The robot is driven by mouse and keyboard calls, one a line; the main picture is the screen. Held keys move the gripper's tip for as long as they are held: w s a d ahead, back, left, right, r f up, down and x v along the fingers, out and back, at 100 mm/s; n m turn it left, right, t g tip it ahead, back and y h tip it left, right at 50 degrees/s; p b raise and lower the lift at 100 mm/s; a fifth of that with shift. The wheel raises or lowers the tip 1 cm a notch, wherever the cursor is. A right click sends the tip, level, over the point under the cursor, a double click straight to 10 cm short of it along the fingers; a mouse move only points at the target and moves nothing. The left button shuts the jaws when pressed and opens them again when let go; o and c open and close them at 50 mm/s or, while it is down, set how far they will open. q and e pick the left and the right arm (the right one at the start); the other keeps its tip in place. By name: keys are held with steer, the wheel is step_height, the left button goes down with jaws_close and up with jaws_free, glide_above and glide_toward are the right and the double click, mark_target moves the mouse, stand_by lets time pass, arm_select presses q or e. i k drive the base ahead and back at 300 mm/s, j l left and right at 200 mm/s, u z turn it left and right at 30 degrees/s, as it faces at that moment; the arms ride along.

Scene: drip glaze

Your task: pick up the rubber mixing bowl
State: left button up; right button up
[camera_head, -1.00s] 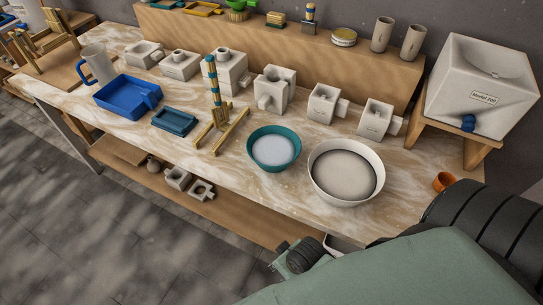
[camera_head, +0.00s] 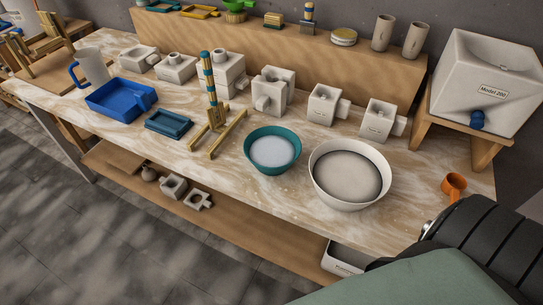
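A teal bowl (camera_head: 249,160) with pale liquid or slip inside stands upright on the table, near its front edge. It looks like the rubber mixing bowl, though its material cannot be told for sure. A larger white bowl (camera_head: 317,187) with a greyish content stands just to its right. Neither gripper shows in the head view. Only a black, ribbed part of my arm (camera_head: 478,246) and a green-grey part of it fill the lower right corner, apart from both bowls.
A wooden stand (camera_head: 209,100) is left of the teal bowl, with a blue tray (camera_head: 122,116) and a small teal tray (camera_head: 168,122) beyond. White moulds (camera_head: 322,105) line the back. An orange cup (camera_head: 453,184) and a white tank (camera_head: 484,75) are at the right.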

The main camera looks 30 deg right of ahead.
mark_target(273, 150)
steer(key=j+z, duration=0.15)
steer(key=z, duration=0.25)
steer(key=j+z, duration=0.1)
steer(key=z, duration=0.35)
steer(key=j+z, duration=0.15)
steer(key=z, duration=0.25)
